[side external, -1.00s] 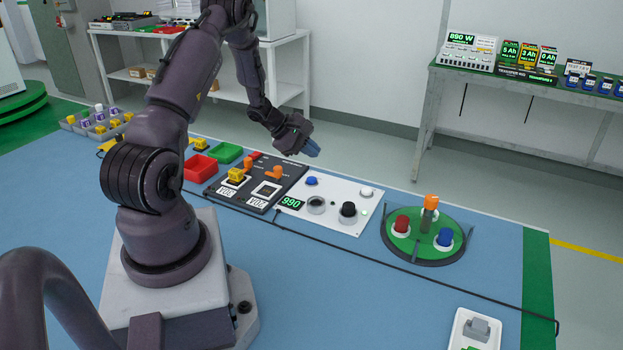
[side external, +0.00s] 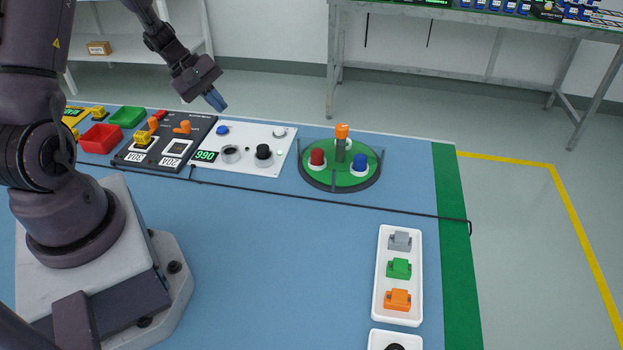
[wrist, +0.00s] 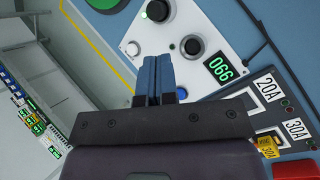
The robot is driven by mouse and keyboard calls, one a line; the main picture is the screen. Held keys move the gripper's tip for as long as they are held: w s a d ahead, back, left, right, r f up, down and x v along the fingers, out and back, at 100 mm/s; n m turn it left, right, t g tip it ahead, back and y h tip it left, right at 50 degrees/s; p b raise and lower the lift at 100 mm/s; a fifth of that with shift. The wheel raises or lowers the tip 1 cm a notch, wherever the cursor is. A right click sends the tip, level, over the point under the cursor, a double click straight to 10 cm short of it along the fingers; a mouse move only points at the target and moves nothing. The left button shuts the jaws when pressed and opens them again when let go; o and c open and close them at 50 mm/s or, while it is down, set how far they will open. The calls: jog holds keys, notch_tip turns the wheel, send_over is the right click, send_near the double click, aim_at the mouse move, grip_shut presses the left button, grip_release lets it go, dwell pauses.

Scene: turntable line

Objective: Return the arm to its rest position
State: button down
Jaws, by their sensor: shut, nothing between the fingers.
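My gripper (side external: 217,101) is at the end of my raised arm, in the air above the back edge of the white control panel (side external: 205,168). Its blue fingers are together and hold nothing; they also show closed in the wrist view (wrist: 160,80).
A green turntable (side external: 332,176) with red and blue pieces and an orange-topped post stands right of the panel. A black switch board (side external: 190,135) and red (side external: 100,138) and green (side external: 128,117) trays are left. A white tray (side external: 382,290) holds grey, green and orange blocks. The mat's middle is mostly clear.

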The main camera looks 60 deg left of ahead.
jog(key=s+d+r+m+y, duration=0.2)
jog(key=s+d+r+m, duration=0.3)
jog(key=d+r+m, duration=0.4)
jog(key=s+d+r+m+y, duration=0.2)
jog(key=s+d+r+m, duration=0.3)
jog(key=d+r+m, duration=0.4)
jog(key=d+r, duration=0.3)
jog(key=d, duration=0.2)
jog(key=shift+d+m+t+y, duration=0.25)
jog(key=shift+m+t+y, duration=0.05)
jog(key=shift+s, duration=0.1)
